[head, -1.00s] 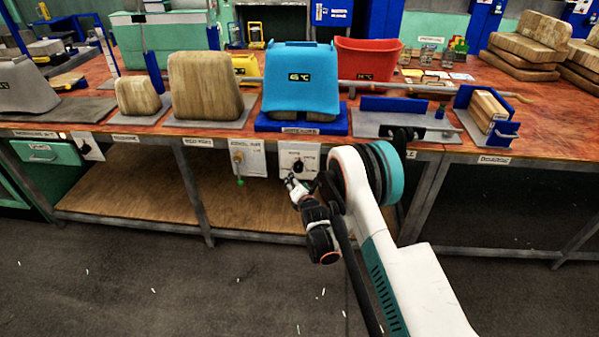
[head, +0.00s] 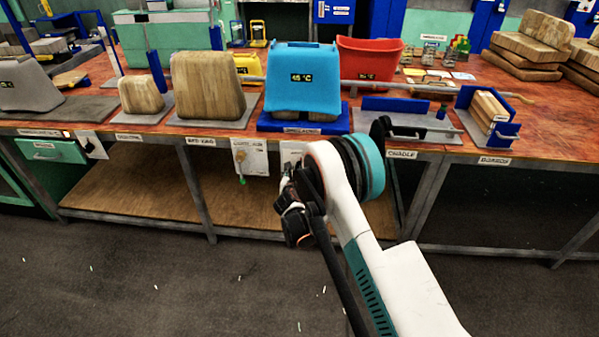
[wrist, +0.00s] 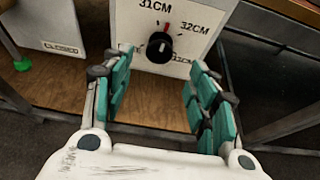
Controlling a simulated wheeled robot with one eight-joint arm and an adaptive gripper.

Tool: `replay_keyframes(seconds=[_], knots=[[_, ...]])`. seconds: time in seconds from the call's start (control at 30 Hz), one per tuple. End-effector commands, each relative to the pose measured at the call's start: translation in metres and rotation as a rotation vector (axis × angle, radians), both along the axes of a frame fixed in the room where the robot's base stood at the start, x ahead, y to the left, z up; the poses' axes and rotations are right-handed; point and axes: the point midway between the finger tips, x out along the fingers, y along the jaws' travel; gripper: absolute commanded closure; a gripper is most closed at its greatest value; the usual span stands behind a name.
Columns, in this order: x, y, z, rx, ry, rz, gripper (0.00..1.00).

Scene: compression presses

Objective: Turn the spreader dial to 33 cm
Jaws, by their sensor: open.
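The spreader dial (wrist: 159,47) is a black round knob on a white panel (wrist: 205,12) in the wrist view. Its red pointer mark points up, between the labels 31CM at upper left and 32CM at upper right. A lower-right label is partly hidden behind the knob and finger and is hard to read. My gripper (wrist: 162,85) is open, its teal-padded fingers spread to either side below the dial, apart from it. In the head view my arm covers the dial; only part of the white panel (head: 291,152) shows.
Another white panel with a green-ended part (head: 242,160) hangs left of the dial panel. The workbench (head: 400,172) edge is just above, with a blue cover (head: 302,85) on top. A wooden lower shelf (head: 130,192) and bench legs lie below.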

Motion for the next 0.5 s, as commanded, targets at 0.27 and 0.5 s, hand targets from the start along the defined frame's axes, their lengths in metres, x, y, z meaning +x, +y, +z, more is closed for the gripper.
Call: replay_keyframes(seconds=[0.27,0.5], knots=[[0.049,-0.002,-0.023,0.001,0.000,-0.001,0.47],[0.072,-0.002,-0.031,0.000,0.000,0.001,0.47]])
